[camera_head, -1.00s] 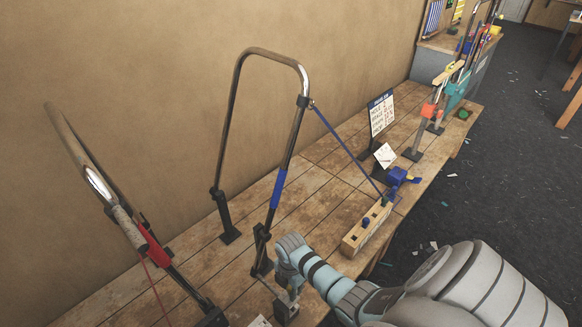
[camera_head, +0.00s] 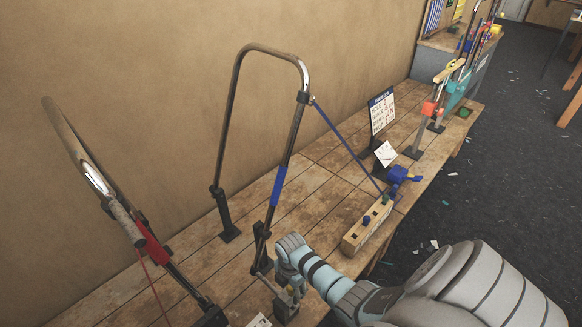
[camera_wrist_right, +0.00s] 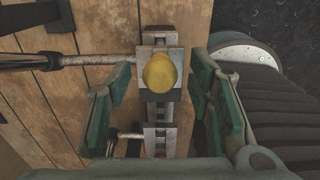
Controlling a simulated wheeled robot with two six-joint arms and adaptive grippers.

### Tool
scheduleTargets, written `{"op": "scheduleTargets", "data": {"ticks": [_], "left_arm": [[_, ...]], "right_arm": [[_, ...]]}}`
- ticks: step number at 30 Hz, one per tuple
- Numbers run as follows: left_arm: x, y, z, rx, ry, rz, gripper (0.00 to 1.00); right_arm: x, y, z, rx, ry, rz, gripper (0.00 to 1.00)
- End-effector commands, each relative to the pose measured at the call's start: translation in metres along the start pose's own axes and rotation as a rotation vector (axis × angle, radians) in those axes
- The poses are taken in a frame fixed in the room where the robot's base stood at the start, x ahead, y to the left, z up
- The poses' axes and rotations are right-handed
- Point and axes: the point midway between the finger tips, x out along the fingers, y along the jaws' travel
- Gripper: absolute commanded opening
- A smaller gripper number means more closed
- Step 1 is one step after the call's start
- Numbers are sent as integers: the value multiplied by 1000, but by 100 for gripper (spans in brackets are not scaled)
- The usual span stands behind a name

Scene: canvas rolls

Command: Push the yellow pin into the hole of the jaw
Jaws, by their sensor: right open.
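The yellow pin (camera_wrist_right: 160,72) shows in the right wrist view as a rounded yellow head, seen from above. It sits over a grey metal jaw (camera_wrist_right: 160,38). Whether its shaft is in the jaw's hole is hidden beneath the head. My right gripper (camera_wrist_right: 162,105) is open, with one green finger on each side of the pin and visible gaps between. In the head view my right gripper (camera_head: 286,284) is above a small metal block at the bench's front edge, and the pin cannot be made out there. My left gripper is not in view.
A tall bent metal frame (camera_head: 273,50) with a blue band stands just behind my right gripper. A wooden block with holes (camera_head: 367,228) lies to its right. A red-banded tube (camera_head: 152,243) stands at left. A sign (camera_head: 381,112) stands farther back on the bench.

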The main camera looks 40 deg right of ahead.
Motion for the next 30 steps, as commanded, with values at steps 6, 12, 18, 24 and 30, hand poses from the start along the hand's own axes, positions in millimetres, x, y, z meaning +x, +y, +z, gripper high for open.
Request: {"op": "scheduleTargets", "data": {"ticks": [6,12,18,24,30], "left_arm": [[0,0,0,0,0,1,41],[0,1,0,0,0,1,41],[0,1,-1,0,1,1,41],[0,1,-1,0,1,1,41],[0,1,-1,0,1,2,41]], "right_arm": [[-32,0,0,-2,-2,5,47],[-89,1,1,-1,-3,4,47],[-118,0,0,0,-1,1,47],[-120,0,0,0,-1,0,47],[-119,0,0,0,0,0,47]]}}
